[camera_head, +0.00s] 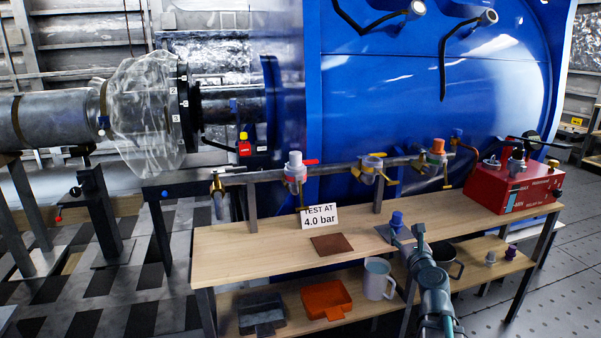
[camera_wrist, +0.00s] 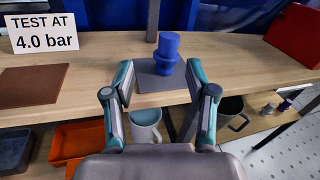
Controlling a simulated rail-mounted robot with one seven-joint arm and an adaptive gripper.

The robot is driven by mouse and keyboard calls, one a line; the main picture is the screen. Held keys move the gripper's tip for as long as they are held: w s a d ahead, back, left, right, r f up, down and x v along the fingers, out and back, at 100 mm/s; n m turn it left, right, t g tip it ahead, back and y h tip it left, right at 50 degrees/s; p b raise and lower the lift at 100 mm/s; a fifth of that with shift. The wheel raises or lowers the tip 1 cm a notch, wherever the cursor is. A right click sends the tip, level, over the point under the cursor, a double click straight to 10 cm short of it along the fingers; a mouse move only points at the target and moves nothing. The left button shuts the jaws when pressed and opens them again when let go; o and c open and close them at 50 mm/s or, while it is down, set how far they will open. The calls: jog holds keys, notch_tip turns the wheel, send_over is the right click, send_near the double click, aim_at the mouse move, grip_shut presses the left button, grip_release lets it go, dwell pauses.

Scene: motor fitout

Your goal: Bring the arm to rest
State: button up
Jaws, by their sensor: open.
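My gripper (camera_wrist: 160,82) is open and empty in the wrist view, its two fingers apart in front of the wooden bench (camera_wrist: 225,48). A blue stepped cap or plug (camera_wrist: 166,52) stands upright on a grey mat (camera_wrist: 150,80) just beyond the fingertips. The fingers do not touch it. In the head view my gripper (camera_head: 406,238) is at the bench's front edge, close to the same blue cap (camera_head: 397,219). My arm comes up from the bottom of that view and hides part of the lower shelf.
A sign reading 4.0 bar (camera_head: 320,217) and a brown mat (camera_head: 332,243) are on the bench (camera_head: 255,250). A valve pipe (camera_head: 335,170) runs behind, with a red test unit (camera_head: 512,190) at right. An orange tray (camera_head: 326,298), dark tray (camera_head: 262,312) and pale mug (camera_head: 377,279) stand below.

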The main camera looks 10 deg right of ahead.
jog(key=s+a+f+n+g+y, duration=0.25)
jog(key=a+f+n+g, duration=0.2)
jog(key=f+n, duration=0.4)
jog(key=s+a+f+n+g+y, duration=0.2)
jog(key=a+f+n+g+y, duration=0.15)
jog(key=a+f+n, duration=0.4)
jog(key=s+a+f+n+g, duration=0.3)
jog(key=s+f+n+g, duration=0.2)
jog(key=s+f, duration=0.5)
jog(key=s+a+f+n+g, duration=0.35)
jog(key=s+f+n, duration=0.35)
jog(key=f, duration=0.5)
jog(key=s+a+f+n+g+h, duration=0.15)
jog(key=s+f+g, duration=0.3)
jog(key=s, duration=0.75)
jog(key=s+f+n+g+h, duration=0.1)
jog(key=s+f+n+g, duration=0.3)
jog(key=s, duration=0.9)
jog(key=s+a+f+n+g+h, duration=0.15)
jog(key=s+f+g, duration=0.3)
jog(key=s, duration=0.75)
jog(key=w+r+t+p, duration=0.2)
jog(key=r+p, duration=0.6)
jog(key=p, duration=0.4)
jog(key=w+r+t+p, duration=0.3)
jog(key=w+r+p, duration=0.2)
jog(key=r+p, duration=0.3)
jog(key=p, duration=0.4)
jog(key=shift+w+r, duration=0.3)
jog(key=shift+r, duration=0.05)
